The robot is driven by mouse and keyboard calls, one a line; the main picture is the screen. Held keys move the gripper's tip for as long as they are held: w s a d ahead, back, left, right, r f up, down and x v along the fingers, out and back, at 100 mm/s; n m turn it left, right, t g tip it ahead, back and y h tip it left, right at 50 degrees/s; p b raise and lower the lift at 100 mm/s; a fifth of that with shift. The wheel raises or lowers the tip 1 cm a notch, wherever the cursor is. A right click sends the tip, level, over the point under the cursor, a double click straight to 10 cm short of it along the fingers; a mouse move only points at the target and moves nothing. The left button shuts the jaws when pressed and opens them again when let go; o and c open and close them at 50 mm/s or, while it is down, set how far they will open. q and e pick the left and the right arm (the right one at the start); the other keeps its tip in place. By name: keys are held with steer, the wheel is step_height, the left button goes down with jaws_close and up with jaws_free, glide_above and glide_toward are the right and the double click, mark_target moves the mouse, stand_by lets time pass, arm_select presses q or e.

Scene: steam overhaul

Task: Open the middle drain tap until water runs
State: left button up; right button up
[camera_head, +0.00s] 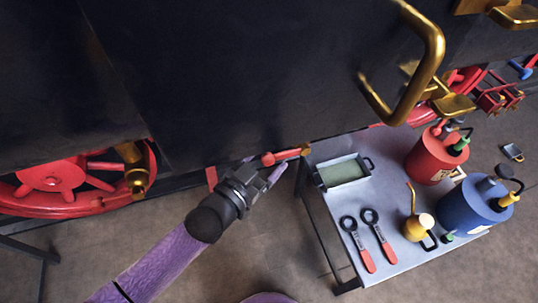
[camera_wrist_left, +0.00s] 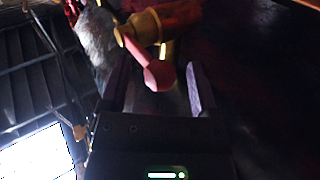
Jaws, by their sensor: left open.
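A tap with a red lever (camera_head: 284,155) and a brass end sits low under the dark engine side in the head view. In the left wrist view its red lever (camera_wrist_left: 157,74) hangs from a brass body (camera_wrist_left: 148,27). My left gripper (camera_head: 265,170) is open, with its fingers pointing at the tap. In the left wrist view the rounded lever end lies between the two fingertips (camera_wrist_left: 158,72), with gaps on both sides. I cannot make out any running water. The frames do not show whether this is the middle tap. My right gripper is not in view.
A grey table (camera_head: 405,254) stands right of the gripper, with a shallow tray (camera_head: 342,172), two red-handled wrenches, a brass oil can (camera_head: 418,227), a red can (camera_head: 432,158) and a blue can (camera_head: 468,208). A red wheel (camera_head: 60,180) is at left. A brass handrail (camera_head: 432,45) juts out above.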

arm_select(q)
steer(key=shift+w+d, duration=0.25)
steer(key=shift+w, duration=0.05)
steer(key=shift+r, duration=0.1)
jaws_close()
